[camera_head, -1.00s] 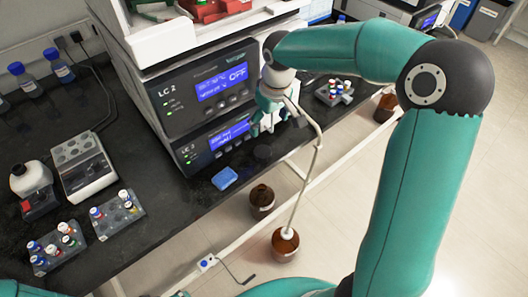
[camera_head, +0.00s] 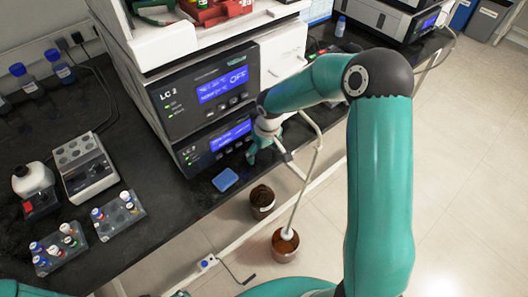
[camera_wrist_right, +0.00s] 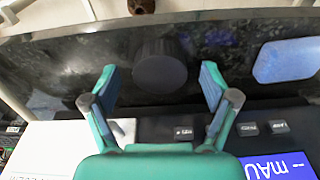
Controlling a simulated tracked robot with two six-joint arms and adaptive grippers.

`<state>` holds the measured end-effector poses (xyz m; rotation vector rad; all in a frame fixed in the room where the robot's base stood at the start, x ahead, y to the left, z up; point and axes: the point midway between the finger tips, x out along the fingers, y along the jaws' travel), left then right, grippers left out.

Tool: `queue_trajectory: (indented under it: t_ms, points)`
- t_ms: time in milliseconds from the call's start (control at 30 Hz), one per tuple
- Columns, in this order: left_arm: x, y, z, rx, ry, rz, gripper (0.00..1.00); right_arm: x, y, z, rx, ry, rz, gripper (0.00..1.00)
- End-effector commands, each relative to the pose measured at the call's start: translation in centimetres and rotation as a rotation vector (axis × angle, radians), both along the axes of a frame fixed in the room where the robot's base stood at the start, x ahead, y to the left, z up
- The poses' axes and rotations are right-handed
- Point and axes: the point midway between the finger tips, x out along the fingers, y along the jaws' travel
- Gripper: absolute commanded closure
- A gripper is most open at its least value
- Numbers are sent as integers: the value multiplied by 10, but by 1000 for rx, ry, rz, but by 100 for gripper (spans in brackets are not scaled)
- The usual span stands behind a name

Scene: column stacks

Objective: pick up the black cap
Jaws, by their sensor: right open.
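The black cap (camera_wrist_right: 160,66) is a dark round cap on the black bench top. In the right wrist view it lies between and slightly beyond the two teal fingertips, with space on both sides. My right gripper (camera_wrist_right: 159,82) is open and empty, pointing down at the bench. In the head view my right gripper (camera_head: 252,153) is low over the bench in front of the lower LC 2 unit, and the cap cannot be made out there. My left gripper is not in view.
A blue pad (camera_head: 225,180) lies left of the gripper; it also shows in the right wrist view (camera_wrist_right: 285,60). The LC 2 unit (camera_head: 205,95) stands close behind. Brown bottles (camera_head: 262,197) are below the bench edge. Vial racks (camera_head: 118,216) stand far left.

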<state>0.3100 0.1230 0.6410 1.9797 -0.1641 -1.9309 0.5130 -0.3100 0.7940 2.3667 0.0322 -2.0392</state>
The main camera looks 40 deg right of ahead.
Motion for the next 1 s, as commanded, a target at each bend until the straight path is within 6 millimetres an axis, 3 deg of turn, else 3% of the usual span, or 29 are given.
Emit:
queue_trajectory:
  t_ms: [300, 567, 1000]
  points:
    - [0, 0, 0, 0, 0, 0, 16, 1, 0, -6, 0, -1, -1, 16]
    - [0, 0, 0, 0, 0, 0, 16, 1, -1, -6, 0, -1, -1, 60]
    - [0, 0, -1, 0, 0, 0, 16, 0, -1, -4, -1, -1, -1, 61]
